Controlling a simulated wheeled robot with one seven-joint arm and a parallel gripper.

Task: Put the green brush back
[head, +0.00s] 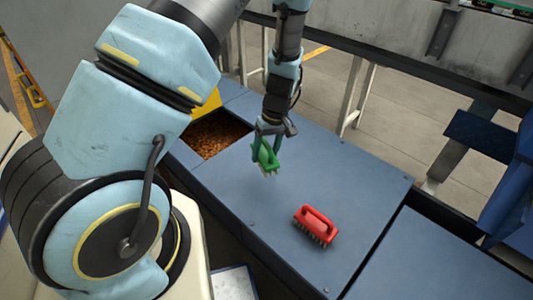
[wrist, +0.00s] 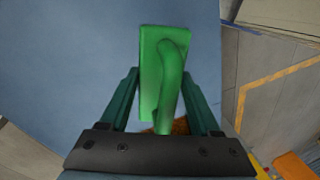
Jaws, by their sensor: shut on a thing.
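The green brush (head: 267,155) hangs from my gripper (head: 268,136) above the blue table, bristles facing down. In the wrist view the green brush (wrist: 152,75) shows its flat back and raised handle. The handle runs between the two dark green fingers of my gripper (wrist: 161,100), which are shut on it. The brush appears clear of the table surface, though the exact height is hard to tell. A red brush (head: 316,225) stands bristles down on the table, to the lower right of my gripper.
The blue table (head: 345,180) has bare room around the red brush. An opening filled with brown pieces (head: 215,133) lies left of my gripper, with a yellow part (head: 209,103) at its far edge. A grey metal beam (head: 430,75) runs behind the table.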

